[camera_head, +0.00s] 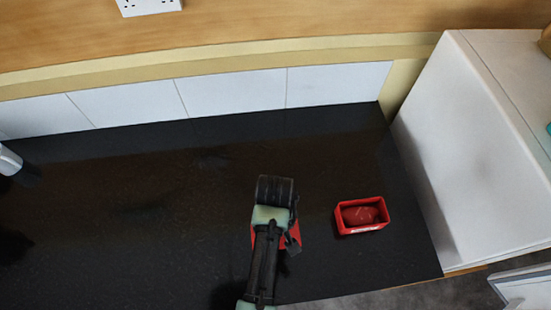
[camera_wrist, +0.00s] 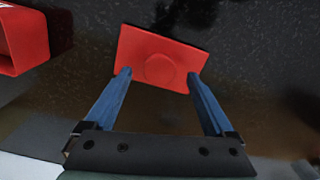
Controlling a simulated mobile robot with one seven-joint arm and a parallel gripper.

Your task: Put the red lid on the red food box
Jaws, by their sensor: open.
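The red lid (camera_wrist: 160,67) is a flat rectangle with a round raised knob, lying on the dark counter. In the head view the lid (camera_head: 293,237) is mostly hidden under my arm. My gripper (camera_wrist: 159,76) is open, its two blue fingers pointing at the lid's near edge, with the knob between and just beyond the tips. I cannot tell whether the fingertips touch the lid. The red food box (camera_head: 362,229) stands open on the counter to the right of my arm, with a red item inside. Part of the box (camera_wrist: 22,40) shows at the upper left in the wrist view.
The dark counter (camera_head: 130,215) is largely clear to the left of my arm. A white appliance or cabinet (camera_head: 475,150) rises at the right, beside the box. A white tiled wall (camera_head: 235,92) runs along the back. A white object (camera_head: 9,160) sits at the far left edge.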

